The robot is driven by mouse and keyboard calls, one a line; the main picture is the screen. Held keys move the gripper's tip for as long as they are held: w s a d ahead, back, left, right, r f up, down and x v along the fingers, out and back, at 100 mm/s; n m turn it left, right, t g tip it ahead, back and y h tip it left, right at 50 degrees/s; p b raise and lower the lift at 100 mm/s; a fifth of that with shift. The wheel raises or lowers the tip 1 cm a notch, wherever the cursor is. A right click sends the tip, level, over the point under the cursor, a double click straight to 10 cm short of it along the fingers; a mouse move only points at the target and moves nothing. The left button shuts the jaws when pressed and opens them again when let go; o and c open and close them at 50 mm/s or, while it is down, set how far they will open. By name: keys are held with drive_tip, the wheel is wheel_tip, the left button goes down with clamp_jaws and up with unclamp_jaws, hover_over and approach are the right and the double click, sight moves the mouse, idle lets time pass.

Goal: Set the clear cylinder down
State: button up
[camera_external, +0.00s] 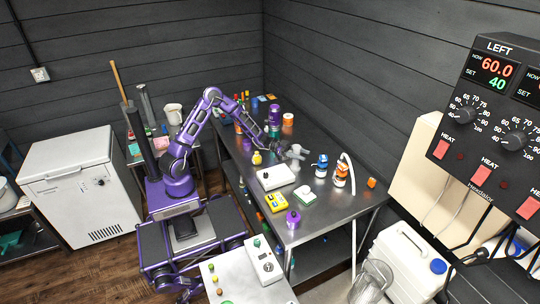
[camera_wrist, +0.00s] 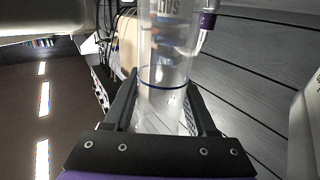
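A clear cylinder (camera_wrist: 168,60) with a dark blue ring and printed lettering fills the middle of the wrist view. My gripper (camera_wrist: 160,88) has one black finger on each side of it, and it appears to be shut on the cylinder. The cylinder's far end runs out of the top of the wrist view. In the external view my gripper (camera_external: 264,142) is over the metal table (camera_external: 330,202). I cannot make out the clear cylinder there; it is too small or blends with the background.
A white device (camera_external: 276,178), a yellow device (camera_external: 275,202), a grey valve-like piece (camera_external: 296,153), a yellow flask (camera_external: 257,158) and orange-and-blue bottles (camera_external: 341,175) stand on the table. Several jars crowd its far end. Bare metal shows at the table's right side. Dark walls stand behind.

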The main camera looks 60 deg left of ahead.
drive_tip(key=shift+o, duration=1.3)
drive_tip(key=shift+r, duration=0.15)
drive_tip(key=p+v, duration=0.1)
drive_tip(key=v, duration=1.1)
